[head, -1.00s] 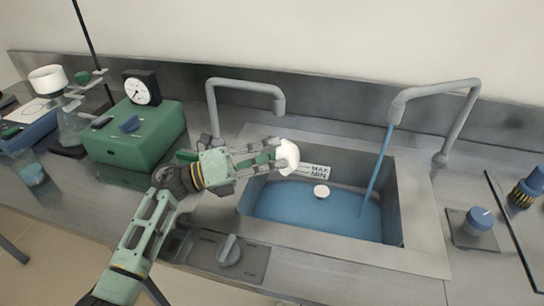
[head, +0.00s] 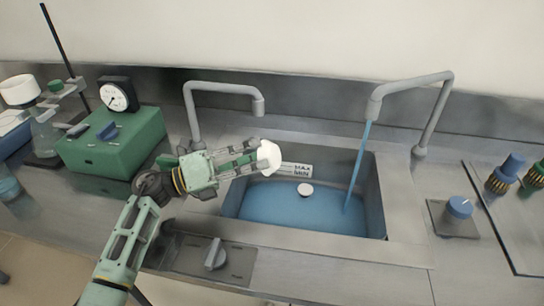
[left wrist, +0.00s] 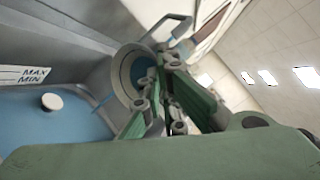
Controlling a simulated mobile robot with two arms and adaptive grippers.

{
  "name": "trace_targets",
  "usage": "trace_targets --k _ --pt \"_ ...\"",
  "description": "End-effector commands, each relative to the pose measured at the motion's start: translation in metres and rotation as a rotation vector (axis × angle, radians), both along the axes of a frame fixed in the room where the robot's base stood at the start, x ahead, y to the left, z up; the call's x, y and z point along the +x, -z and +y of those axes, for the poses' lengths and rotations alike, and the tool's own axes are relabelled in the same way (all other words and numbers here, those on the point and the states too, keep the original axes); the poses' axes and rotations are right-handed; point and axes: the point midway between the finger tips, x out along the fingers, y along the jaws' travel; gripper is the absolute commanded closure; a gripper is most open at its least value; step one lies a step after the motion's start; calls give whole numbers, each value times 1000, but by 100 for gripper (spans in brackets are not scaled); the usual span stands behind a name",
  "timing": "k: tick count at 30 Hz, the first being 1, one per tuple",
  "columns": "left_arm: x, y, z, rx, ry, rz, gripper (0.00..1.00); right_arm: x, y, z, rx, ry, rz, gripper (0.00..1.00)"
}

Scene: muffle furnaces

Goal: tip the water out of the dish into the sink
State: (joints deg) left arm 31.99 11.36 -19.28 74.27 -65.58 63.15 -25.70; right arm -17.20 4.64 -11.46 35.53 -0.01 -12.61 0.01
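The small white dish (head: 268,156) is at the tips of my left gripper (head: 255,160), above the left back part of the sink (head: 408,205). The gripper is shut on it. The dish is tipped on its side. In the left wrist view the dish (left wrist: 124,78) shows as a round grey bowl beside the fingers (left wrist: 152,90). Blue water (head: 290,212) lies in the sink. My right gripper is not in view.
A running tap (head: 432,115) pours into the sink's right side; another tap (head: 190,110) stands at the left back. A white round piece (head: 305,190) sits in the water near the MAX/MIN label (head: 298,169). A green box (head: 115,142) with a gauge stands left.

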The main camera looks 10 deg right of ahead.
Motion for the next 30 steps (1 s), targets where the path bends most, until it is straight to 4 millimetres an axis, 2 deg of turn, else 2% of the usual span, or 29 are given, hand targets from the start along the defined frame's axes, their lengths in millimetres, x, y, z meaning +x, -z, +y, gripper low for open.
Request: trace_targets --k 13,30 --pt "0 -2 0 7 0 -5 100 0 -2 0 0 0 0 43" --pt "-3 -10 -6 221 1 -105 100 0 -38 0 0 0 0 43"
